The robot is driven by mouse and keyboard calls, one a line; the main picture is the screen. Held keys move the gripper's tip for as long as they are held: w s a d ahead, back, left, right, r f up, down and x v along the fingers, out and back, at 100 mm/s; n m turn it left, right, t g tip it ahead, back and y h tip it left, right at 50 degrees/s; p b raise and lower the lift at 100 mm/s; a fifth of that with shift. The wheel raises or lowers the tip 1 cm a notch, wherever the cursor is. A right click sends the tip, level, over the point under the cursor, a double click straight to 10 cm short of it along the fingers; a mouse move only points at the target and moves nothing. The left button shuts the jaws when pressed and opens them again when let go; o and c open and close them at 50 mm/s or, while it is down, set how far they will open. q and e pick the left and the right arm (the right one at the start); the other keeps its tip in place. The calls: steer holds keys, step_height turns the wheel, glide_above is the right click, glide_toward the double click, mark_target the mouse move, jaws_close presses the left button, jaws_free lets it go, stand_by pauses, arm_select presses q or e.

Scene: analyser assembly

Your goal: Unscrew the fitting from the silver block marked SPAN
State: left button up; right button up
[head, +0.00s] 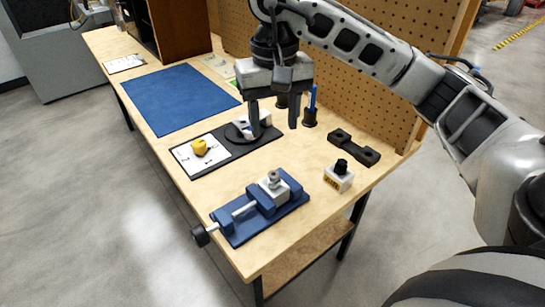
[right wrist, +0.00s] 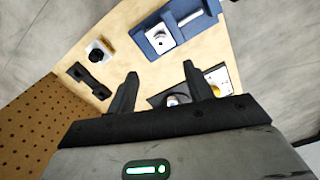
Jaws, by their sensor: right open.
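A silver block (head: 272,189) with a grey metal fitting (head: 273,176) on top sits between the jaws of a blue vise (head: 240,226). The block also shows in the right wrist view (right wrist: 158,39). A second pale block (head: 339,181) with a black fitting (head: 341,165) and a yellow label stands on the bench right of the vise. I cannot read the lettering on either block. My right gripper (head: 274,126) is open and empty, pointing down above the bench behind the vise. Its two fingers also show in the right wrist view (right wrist: 160,72). My left gripper is not in view.
A black tray (head: 207,171) with a white card and a yellow part (head: 200,147) lies behind the vise. A dark two-ended bar (head: 354,149) lies at right. A pegboard (head: 350,90) stands behind. A blue mat (head: 180,98) lies clear at left.

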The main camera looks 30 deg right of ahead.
mark_target(274, 174)
step_height(274, 174, down, 12)
steer(key=shift+f, duration=0.65)
steer(key=c, duration=1.1)
steer(key=shift+o, duration=0.2)
steer(key=shift+f+n+b, duration=0.25)
steer(key=shift+n+b, duration=0.45)
steer(key=shift+b, duration=0.2)
steer(key=shift+n+b, duration=0.35)
steer(key=shift+n, duration=0.65)
steer(key=shift+r+n, duration=0.2)
steer(key=shift+n, duration=0.1)
